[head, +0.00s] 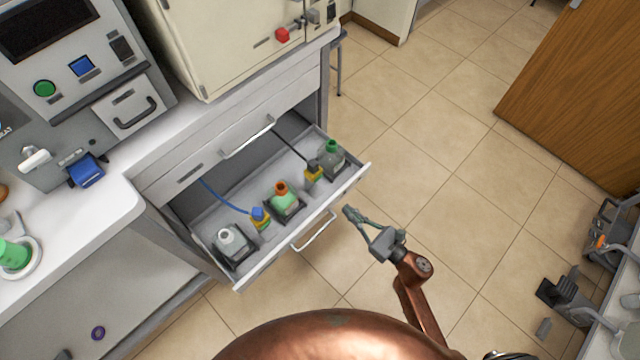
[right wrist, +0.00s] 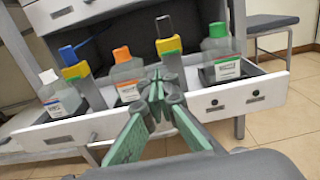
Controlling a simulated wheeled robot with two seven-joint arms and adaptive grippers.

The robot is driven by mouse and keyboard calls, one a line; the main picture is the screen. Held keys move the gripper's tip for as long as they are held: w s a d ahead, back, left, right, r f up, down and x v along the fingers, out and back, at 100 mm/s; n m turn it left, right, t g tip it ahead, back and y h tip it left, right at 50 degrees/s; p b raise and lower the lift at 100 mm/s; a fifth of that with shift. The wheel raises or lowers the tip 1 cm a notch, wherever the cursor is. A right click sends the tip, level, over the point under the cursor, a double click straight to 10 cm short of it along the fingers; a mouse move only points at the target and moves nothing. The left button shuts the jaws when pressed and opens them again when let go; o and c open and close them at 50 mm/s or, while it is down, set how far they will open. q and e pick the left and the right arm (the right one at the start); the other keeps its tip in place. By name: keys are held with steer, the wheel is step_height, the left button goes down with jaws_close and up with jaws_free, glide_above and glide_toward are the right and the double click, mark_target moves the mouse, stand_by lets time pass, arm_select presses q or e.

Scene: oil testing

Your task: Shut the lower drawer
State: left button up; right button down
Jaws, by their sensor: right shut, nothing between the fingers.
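The lower drawer (head: 300,238) is pulled out from the white cabinet, and its front panel also shows in the right wrist view (right wrist: 255,95). Several bottles stand inside it, among them a green-liquid bottle with an orange cap (head: 284,200), a clear bottle with a white cap (head: 231,240) and a grey bottle with a green cap (head: 331,158). The drawer's handle (head: 315,231) is on the outside of its front. My right gripper (head: 348,211) is shut and empty, just outside the drawer front, to the right of the handle. In the right wrist view its closed fingers (right wrist: 157,95) point toward the drawer. My left gripper is out of view.
The upper drawer (head: 215,155) above it is shut. Testing machines stand on the white counter (head: 100,205). Tiled floor (head: 440,130) is open to the right of the drawer. A wooden door (head: 580,90) is at the right, and a side bench with equipment (head: 570,300) is at the lower right.

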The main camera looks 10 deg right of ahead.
mark_target(313, 180)
steer(key=b+x, duration=0.2)
steer(key=x, duration=1)
steer(key=shift+f, duration=0.1)
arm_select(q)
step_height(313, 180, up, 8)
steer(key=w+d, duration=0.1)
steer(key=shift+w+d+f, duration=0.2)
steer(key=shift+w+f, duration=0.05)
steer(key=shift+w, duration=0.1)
arm_select(e)
steer(key=shift+w+a, duration=0.2)
steer(key=shift+w, duration=0.2)
